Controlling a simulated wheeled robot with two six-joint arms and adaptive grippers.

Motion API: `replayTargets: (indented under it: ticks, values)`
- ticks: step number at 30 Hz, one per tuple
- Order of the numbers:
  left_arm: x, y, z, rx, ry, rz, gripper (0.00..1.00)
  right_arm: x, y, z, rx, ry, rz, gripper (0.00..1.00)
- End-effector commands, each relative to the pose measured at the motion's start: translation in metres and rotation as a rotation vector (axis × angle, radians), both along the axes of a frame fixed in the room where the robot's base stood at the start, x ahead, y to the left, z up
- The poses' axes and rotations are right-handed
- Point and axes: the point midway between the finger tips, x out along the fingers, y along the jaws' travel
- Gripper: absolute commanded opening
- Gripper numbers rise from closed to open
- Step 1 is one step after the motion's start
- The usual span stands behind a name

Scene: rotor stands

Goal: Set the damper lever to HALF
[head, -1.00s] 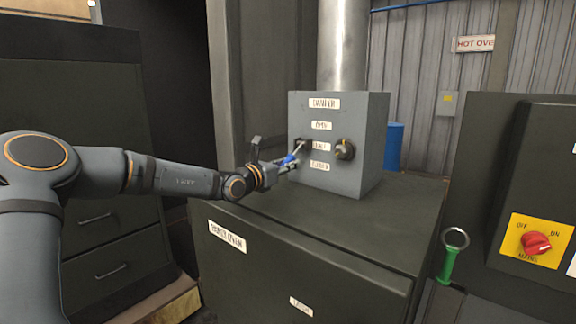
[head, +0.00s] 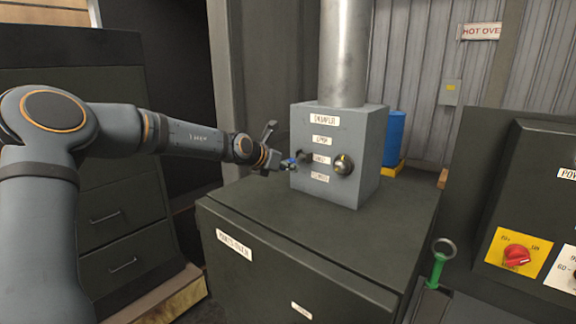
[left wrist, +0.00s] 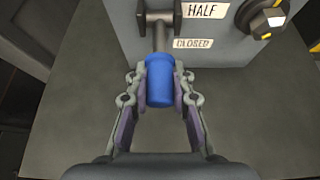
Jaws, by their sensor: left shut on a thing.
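The damper box (head: 350,190) is grey, with labels reading OPEN, HALF (head: 321,159) and CLOSED down its front. The HALF label (left wrist: 206,10) and CLOSED label (left wrist: 193,43) also show in the left wrist view. The damper lever is a grey stem (left wrist: 161,38) with a blue grip (left wrist: 160,82), at the left of the labels. My left gripper (head: 289,163) is shut on the blue grip, with a finger on each side in the left wrist view (left wrist: 160,92). The lever sticks out towards the gripper, about level with HALF. My right gripper is not in view.
A dark knob (head: 343,164) sits right of the labels. The box stands on a dark cabinet (head: 240,203) under a metal pipe (head: 344,50). A green-handled ring tool (head: 438,265) and a panel with a red switch (head: 517,255) are at the right.

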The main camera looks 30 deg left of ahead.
Motion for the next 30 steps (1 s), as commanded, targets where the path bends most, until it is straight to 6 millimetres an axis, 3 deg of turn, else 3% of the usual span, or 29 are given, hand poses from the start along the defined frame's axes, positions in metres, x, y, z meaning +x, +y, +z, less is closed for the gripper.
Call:
replayTargets:
  ticks: [15,16,21,30]
  values:
    - [0.0001,-0.0021,0.0052,-0.004,0.019,-0.007,0.00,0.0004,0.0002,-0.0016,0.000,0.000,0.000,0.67]
    - [0.0001,-0.0021,0.0052,-0.004,0.019,-0.007,0.23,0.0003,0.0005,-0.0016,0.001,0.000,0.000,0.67]
    - [-0.0001,-0.0024,0.0047,-0.004,0.020,-0.007,0.46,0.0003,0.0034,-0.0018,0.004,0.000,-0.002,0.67]
    - [-0.0006,-0.0027,0.0041,-0.004,0.022,-0.008,0.46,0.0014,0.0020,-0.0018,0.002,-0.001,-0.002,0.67]
